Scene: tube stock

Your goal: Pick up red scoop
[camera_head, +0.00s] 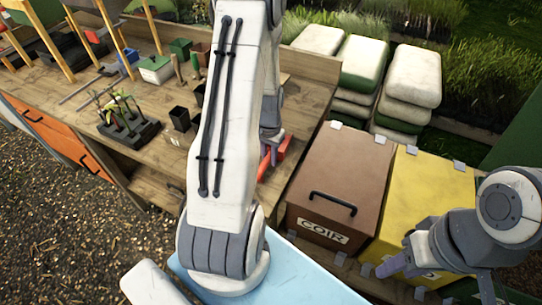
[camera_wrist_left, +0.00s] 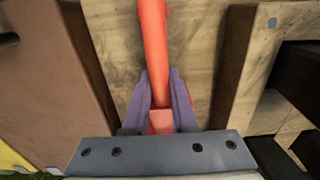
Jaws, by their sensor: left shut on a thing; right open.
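The red scoop (camera_head: 283,150) is at the right end of the wooden bench in the head view, partly hidden by my left arm and fingers. In the left wrist view, its red handle (camera_wrist_left: 153,45) runs up from between the fingers and out of the top of the picture. My left gripper (camera_head: 268,150) is shut on the scoop; its two purple fingers also show on either side of the handle in the wrist view (camera_wrist_left: 160,95). I cannot tell whether the scoop touches the bench. My right gripper (camera_head: 388,266) is open and empty, beside the yellow bin.
The wooden bench (camera_head: 150,80) holds a black seedling tray (camera_head: 128,128) and several small pots. A brown bin marked COIR (camera_head: 345,165) and a yellow bin (camera_head: 428,195) stand to its right. White sacks (camera_head: 413,75) are stacked behind. A bench edge borders the scoop.

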